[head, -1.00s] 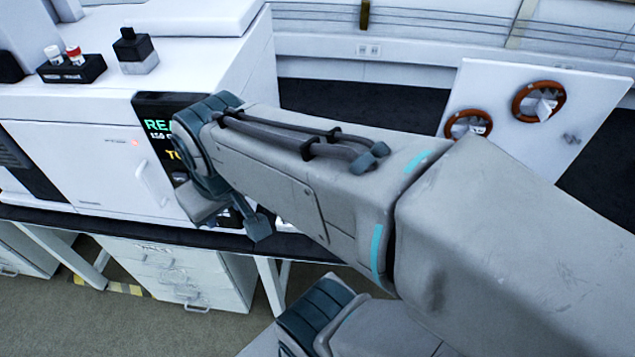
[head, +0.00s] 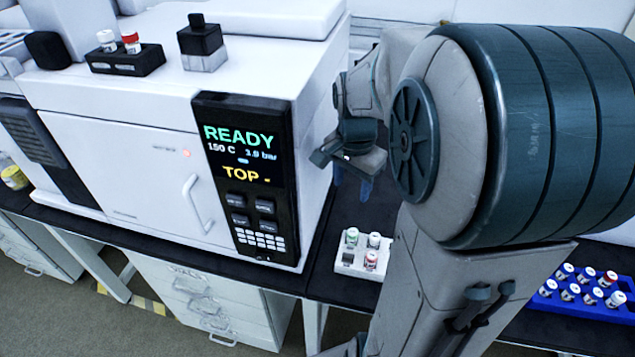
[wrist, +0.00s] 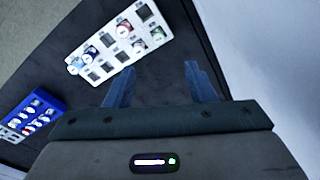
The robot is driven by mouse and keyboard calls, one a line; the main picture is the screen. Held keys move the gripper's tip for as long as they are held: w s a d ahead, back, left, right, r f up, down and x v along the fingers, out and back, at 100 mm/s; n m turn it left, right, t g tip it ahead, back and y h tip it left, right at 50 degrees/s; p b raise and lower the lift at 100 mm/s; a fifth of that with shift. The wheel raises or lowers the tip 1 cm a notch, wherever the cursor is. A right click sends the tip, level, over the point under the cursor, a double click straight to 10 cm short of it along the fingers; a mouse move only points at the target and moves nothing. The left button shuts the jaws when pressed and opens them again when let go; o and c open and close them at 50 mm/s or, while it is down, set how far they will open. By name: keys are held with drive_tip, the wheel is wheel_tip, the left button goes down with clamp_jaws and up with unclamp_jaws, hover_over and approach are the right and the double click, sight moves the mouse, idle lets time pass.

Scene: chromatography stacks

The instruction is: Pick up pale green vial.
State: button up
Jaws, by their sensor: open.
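The pale green vial (head: 352,236) stands upright at the far left corner of a white rack (head: 343,271) on the dark bench. It also shows in the wrist view (wrist: 157,35), at the rack's upper right end. A white-capped vial (head: 374,240) and a red-capped vial (head: 370,260) stand close to it. My gripper (head: 352,189) is open and empty, above and behind the rack in the head view. In the wrist view its two blue fingers (wrist: 152,72) are apart, with bare bench between them. My arm hides the rack's right part in the head view.
The white instrument (head: 130,175) with a READY screen stands close on the left of the rack. A blue rack (head: 590,308) with several vials lies to the right.

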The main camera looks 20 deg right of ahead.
drive_tip(key=w+d+f+m+b, duration=0.2)
drive_tip(key=d+f+m, duration=0.1)
drive_tip(key=f, duration=0.2)
hover_over(353, 232)
drive_tip(key=shift+m+g+y, duration=0.3)
drive_tip(key=f, duration=0.8)
drive_tip(key=shift+w+d+f, duration=0.25)
drive_tip(key=shift+d, duration=0.05)
drive_tip(key=shift+s+a+f, duration=0.1)
drive_tip(key=shift+a+f, duration=0.05)
drive_tip(key=shift+f, duration=1.25)
drive_tip(key=shift+s+a+f, duration=0.1)
drive_tip(key=shift+a+f, duration=0.05)
drive_tip(key=shift+f, duration=1.2)
drive_tip(key=c, duration=1.1)
